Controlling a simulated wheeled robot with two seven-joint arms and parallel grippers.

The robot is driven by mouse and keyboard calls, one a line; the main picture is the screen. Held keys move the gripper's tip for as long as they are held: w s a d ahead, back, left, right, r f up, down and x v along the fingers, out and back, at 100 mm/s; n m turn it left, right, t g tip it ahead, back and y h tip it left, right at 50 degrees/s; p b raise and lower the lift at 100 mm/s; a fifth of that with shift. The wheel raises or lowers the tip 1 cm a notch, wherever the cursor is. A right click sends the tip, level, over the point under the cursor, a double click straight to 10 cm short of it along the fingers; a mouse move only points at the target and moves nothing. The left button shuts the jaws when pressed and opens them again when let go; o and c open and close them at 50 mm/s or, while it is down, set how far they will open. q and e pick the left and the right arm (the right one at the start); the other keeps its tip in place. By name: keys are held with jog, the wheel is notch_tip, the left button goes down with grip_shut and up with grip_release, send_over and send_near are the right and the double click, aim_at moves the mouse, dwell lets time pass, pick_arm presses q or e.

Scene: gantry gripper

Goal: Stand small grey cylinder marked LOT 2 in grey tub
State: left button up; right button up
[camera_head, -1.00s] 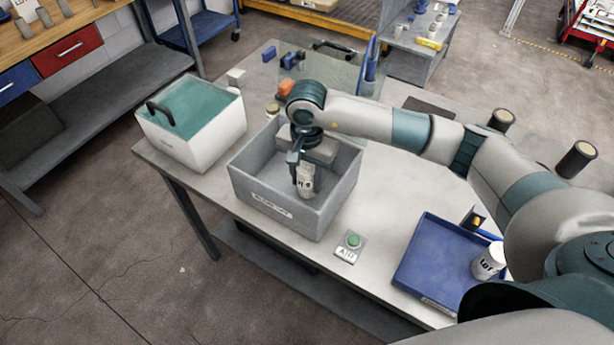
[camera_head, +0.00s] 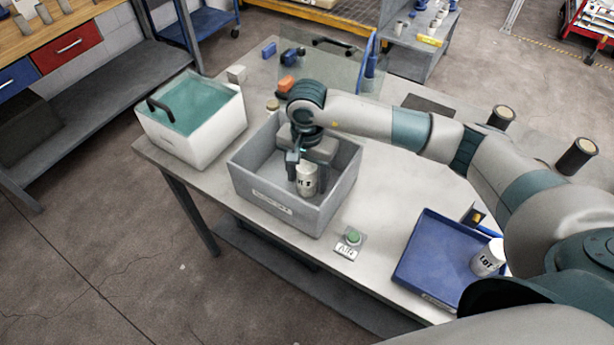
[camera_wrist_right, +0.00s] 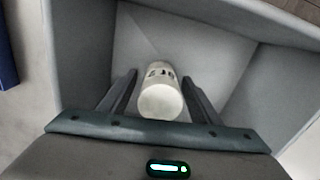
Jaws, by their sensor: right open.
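The grey tub (camera_head: 330,207) stands on the table. A small light grey cylinder (camera_head: 306,180) with dark lettering, partly hidden, is inside the tub and looks upright. My right gripper (camera_head: 303,178) reaches down into the tub with its fingers on either side of the cylinder. In the right wrist view the cylinder (camera_wrist_right: 160,98) sits between the open fingers, with a gap on each side, and part of a mark like a 2 shows. My left gripper is not in view.
A blue tray (camera_head: 430,262) holds another light cylinder (camera_head: 488,257) marked LOT. A white bin (camera_head: 205,140) with teal contents stands left of the tub.

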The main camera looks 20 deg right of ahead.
jog(key=shift+r, duration=0.25)
notch_tip(320, 180, up, 10)
jog(key=b, duration=0.5)
jog(key=shift+r, duration=0.8)
jog(key=shift+r, duration=0.15)
